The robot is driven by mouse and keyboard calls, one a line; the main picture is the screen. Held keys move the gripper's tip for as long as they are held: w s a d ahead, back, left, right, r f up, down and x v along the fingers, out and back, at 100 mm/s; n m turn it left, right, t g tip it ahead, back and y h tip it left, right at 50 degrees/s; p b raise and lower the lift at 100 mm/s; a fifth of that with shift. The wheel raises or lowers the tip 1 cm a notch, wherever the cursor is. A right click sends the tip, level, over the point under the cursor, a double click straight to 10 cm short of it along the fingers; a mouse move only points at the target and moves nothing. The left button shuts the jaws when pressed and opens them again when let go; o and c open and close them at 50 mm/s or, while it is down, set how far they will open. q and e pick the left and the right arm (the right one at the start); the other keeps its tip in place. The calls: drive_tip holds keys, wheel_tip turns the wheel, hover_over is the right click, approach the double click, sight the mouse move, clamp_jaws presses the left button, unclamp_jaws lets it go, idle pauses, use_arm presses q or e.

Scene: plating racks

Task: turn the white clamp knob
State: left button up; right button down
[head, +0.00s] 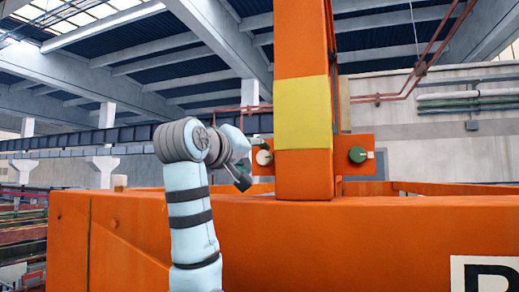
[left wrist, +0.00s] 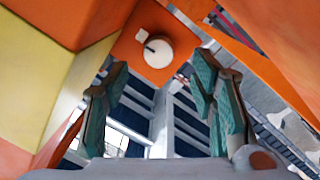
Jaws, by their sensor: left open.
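The white clamp knob (head: 264,157) sits on an orange plate left of the upright orange post. In the left wrist view the same white knob (left wrist: 158,52) is a round disc with a dark mark near its left edge. My left gripper (head: 254,161) is at the knob's left in the head view, partly covering the plate. In the left wrist view the gripper (left wrist: 158,72) is open, its green-padded fingers apart. The knob shows beyond the fingertips, between them, with nothing held; I cannot tell the exact gap. My right gripper is not in view.
The orange post (head: 303,100) with a yellow band stands close right of the gripper. A green knob (head: 357,155) is on the plate's right side. A wide orange beam (head: 330,240) runs below.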

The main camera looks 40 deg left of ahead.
sight(263, 157)
use_arm(q)
drive_tip(key=p+x, duration=0.1)
drive_tip(key=x, duration=0.4)
drive_tip(key=shift+w+r+p, duration=0.15)
drive_tip(key=shift+p, duration=0.25)
drive_tip(key=c, duration=1.1)
drive_tip(key=shift+m, duration=0.5)
drive_tip(key=shift+c, duration=0.2)
drive_tip(key=o, duration=1.1)
drive_tip(key=shift+o, duration=0.2)
drive_tip(key=v, duration=1.2)
